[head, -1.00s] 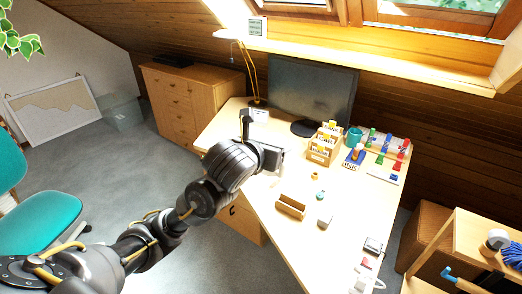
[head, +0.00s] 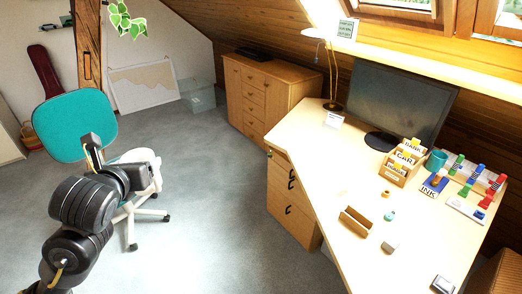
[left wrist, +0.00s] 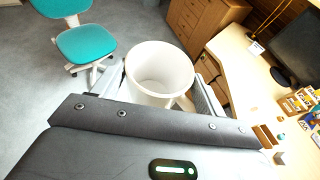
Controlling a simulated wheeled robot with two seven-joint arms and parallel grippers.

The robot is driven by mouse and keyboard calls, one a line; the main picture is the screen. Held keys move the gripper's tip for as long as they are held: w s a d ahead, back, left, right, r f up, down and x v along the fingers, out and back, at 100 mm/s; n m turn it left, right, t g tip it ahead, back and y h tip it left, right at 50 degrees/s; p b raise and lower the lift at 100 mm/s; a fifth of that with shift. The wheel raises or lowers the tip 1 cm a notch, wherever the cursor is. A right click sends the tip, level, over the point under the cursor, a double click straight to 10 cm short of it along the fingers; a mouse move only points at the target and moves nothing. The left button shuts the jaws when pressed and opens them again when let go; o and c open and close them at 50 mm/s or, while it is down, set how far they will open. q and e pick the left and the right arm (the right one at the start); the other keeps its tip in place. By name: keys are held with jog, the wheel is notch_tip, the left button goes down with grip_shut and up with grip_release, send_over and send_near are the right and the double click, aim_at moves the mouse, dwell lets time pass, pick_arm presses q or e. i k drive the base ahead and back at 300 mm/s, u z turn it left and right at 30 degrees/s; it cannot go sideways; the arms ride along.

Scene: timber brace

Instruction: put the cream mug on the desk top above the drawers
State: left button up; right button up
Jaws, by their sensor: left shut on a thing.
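The cream mug (left wrist: 160,75) is between the fingers of my left gripper in the left wrist view, its open mouth facing the camera. My left gripper (head: 118,162) is shut on it. In the head view the pale mug (head: 143,160) shows partly behind the gripper, over the floor by the chair and well left of the desk. The desk top (head: 310,140) is bare above the drawers (head: 292,190) at its left end. My right gripper is not in view.
A teal swivel chair (head: 75,125) stands behind my left gripper. A monitor (head: 400,100), a lamp (head: 331,75), card boxes (head: 402,163) and a wooden tray (head: 356,221) stand on the desk. Open grey floor (head: 215,190) lies between chair and desk.

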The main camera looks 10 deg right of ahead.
aim_at(315, 148)
jog(key=u, duration=0.8)
jog(key=i, duration=2)
jog(key=z, duration=3.45)
